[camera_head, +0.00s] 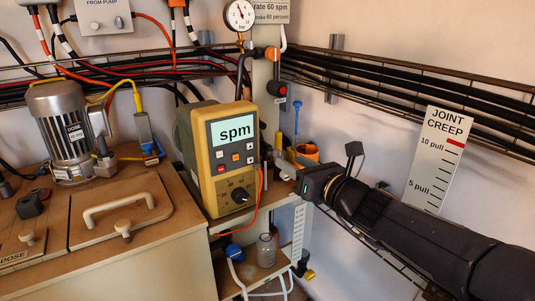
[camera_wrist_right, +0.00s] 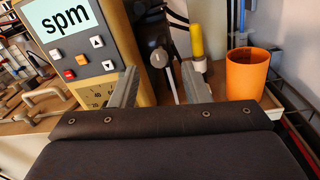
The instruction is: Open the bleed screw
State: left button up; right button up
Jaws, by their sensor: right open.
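The yellow dosing pump (camera_head: 228,155) stands on the bench with its "spm" display lit. It fills the left of the right wrist view (camera_wrist_right: 112,35). Beside it is a dark pump head with a small round grey knob on a stem (camera_wrist_right: 159,58), which may be the bleed screw; I cannot tell for certain. My right gripper (camera_head: 290,174) reaches in from the right beside the pump. In its wrist view the two fingers (camera_wrist_right: 160,78) are apart, with the knob seen beyond the gap and nothing held. My left gripper is not in view.
An orange cup (camera_wrist_right: 246,74) stands right of the fingers, near a yellow-handled tool (camera_wrist_right: 197,42). A glass cylinder (camera_head: 266,249) stands on the lower shelf. Cable trays (camera_head: 420,100) run along the wall. A pressure gauge (camera_head: 239,14) is above the pump.

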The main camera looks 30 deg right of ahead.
aim_at(278, 155)
jog(key=w, duration=0.4)
jog(key=w+a+b, duration=0.1)
jog(key=w, duration=0.1)
jog(key=shift+c, duration=0.4)
grip_shut()
